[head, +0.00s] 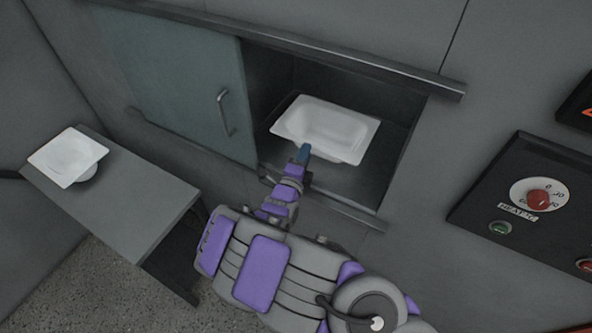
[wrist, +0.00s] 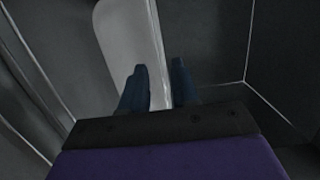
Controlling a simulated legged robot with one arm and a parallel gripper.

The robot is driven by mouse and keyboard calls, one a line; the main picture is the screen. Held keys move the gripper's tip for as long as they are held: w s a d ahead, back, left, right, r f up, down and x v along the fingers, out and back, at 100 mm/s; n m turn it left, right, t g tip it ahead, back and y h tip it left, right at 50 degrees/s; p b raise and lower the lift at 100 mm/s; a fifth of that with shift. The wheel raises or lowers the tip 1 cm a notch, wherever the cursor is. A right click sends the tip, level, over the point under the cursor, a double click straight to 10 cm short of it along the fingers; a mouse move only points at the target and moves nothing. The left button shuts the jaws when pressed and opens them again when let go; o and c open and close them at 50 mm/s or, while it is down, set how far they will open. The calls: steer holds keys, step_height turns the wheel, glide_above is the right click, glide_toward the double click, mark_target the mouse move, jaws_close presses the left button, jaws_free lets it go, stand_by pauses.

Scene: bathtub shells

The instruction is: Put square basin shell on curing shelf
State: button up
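A white rectangular basin shell (head: 325,122) lies inside the wall recess, tilted in the picture. A second white shell (head: 66,158), with a squarish rim and a rounder bowl, sits on the grey bench (head: 135,205) at left. I cannot tell which support is the curing shelf. My gripper (head: 304,152) reaches into the recess at the near rim of the rectangular shell. In the wrist view my gripper (wrist: 160,68) has its two blue fingers apart, with the pale shell edge (wrist: 130,40) running down between them. Contact cannot be made out.
A greenish sliding door (head: 175,85) with a handle (head: 226,112) covers the left of the opening. The recess's side wall (head: 405,145) is close on the right. A control panel (head: 530,205) with a red knob is on the wall at right.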

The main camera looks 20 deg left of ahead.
steer(key=s+p, duration=0.1)
steer(key=s, duration=0.8)
steer(key=shift+d+p, duration=0.25)
steer(key=shift+p, duration=0.05)
steer(key=shift+s+f, duration=0.1)
